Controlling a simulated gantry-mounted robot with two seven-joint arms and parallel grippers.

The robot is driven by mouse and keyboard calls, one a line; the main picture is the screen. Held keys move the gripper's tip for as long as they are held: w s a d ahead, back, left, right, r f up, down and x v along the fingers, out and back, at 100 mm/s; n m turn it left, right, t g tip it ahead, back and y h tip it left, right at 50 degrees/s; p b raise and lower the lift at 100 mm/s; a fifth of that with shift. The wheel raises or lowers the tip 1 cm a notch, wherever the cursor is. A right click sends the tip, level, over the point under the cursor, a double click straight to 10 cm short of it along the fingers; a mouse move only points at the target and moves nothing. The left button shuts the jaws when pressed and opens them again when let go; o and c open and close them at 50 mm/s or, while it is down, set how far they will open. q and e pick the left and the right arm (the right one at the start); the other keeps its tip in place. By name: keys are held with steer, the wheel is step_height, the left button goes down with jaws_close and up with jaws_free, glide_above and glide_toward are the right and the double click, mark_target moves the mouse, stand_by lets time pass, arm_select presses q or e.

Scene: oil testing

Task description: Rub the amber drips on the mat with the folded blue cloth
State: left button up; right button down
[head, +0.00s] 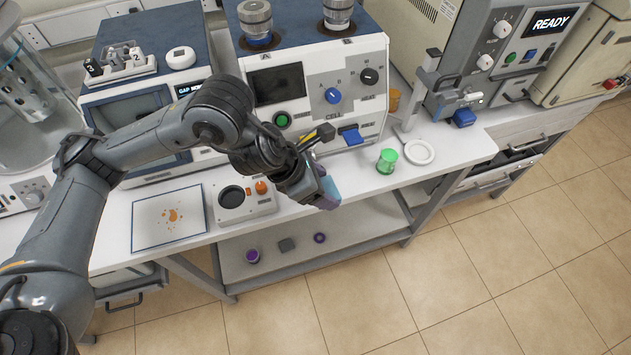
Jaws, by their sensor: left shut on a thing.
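The white mat (150,235) lies on the bench at the left, with a dark edge. Amber drips (171,215) form one larger blot and several small spots near its middle. My left gripper (322,190) is right of the mat, near the bench's front edge, beyond the small control box. It is shut on the folded blue cloth (329,193), which is partly hidden by the gripper. The cloth is apart from the mat. My right gripper is not in view.
A control box (246,203) with an orange knob stands between the mat and my left gripper. A green jar (387,161) and a white dish (419,152) stand to the right. A lower shelf (345,232) holds small purple items. Instruments line the bench's back.

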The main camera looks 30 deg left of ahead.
arm_select(q)
steer(key=o, duration=0.4)
steer(key=shift+c, duration=1.6)
